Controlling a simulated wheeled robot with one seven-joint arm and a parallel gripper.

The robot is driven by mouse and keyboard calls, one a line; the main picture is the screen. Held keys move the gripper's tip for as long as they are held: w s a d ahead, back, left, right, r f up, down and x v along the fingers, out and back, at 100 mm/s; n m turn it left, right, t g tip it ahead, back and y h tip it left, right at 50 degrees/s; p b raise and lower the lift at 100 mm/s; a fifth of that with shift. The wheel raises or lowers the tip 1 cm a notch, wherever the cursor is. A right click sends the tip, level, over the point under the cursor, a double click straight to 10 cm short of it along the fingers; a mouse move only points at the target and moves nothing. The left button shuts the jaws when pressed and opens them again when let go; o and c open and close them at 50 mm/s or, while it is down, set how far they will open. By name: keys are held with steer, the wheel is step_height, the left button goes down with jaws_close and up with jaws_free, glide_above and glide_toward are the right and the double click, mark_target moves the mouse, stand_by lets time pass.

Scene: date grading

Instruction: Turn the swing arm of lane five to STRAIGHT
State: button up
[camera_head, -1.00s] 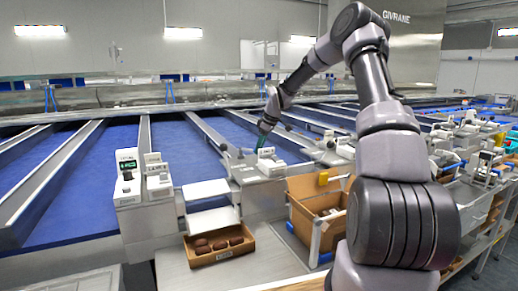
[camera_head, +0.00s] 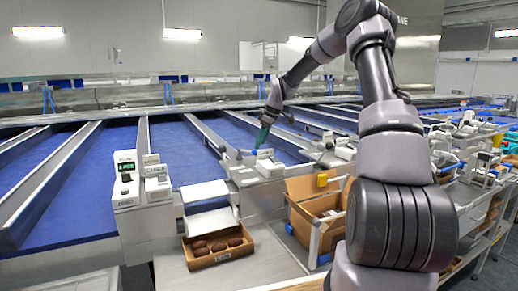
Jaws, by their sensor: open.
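My gripper (camera_head: 263,137) has dark green fingers and points down over the end of a blue lane, at the picture's middle. It looks empty, and the gap between its fingers is too small to make out. Just below it, apart by a little, is a small swing arm (camera_head: 248,153) with a blue part, on top of a grey lane-end unit (camera_head: 255,173). I cannot read that unit's lane number or any position mark from here.
An open cardboard box (camera_head: 297,190) stands right of the lane-end unit, below my arm. A shallow carton with brown dates (camera_head: 216,258) sits on the front shelf. Grey dividers (camera_head: 143,140) separate the blue lanes. More lane-end units crowd the right side.

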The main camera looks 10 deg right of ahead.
steer(key=v, duration=0.6)
steer(key=shift+r, duration=0.35)
steer(key=shift+s+d, duration=0.15)
steer(key=s+a+r+m+h, duration=0.1)
steer(key=s+r+m, duration=0.1)
steer(key=s+r, duration=0.35)
steer(key=s+a+r+m+t+h, duration=0.1)
steer(key=s+r+m, duration=0.1)
steer(key=s, duration=0.6)
steer(key=s+a+r+m+h, duration=0.1)
steer(key=s+a+r+m, duration=0.1)
steer(key=s+r+m, duration=0.3)
steer(key=s+m+t+y, duration=0.2)
steer(key=s+m, duration=0.3)
steer(key=s, duration=1.7)
steer(key=shift+d+r+m+t, duration=0.3)
steer(key=shift+d+m, duration=0.1)
steer(key=shift+d, duration=0.05)
steer(key=shift+s, duration=0.1)
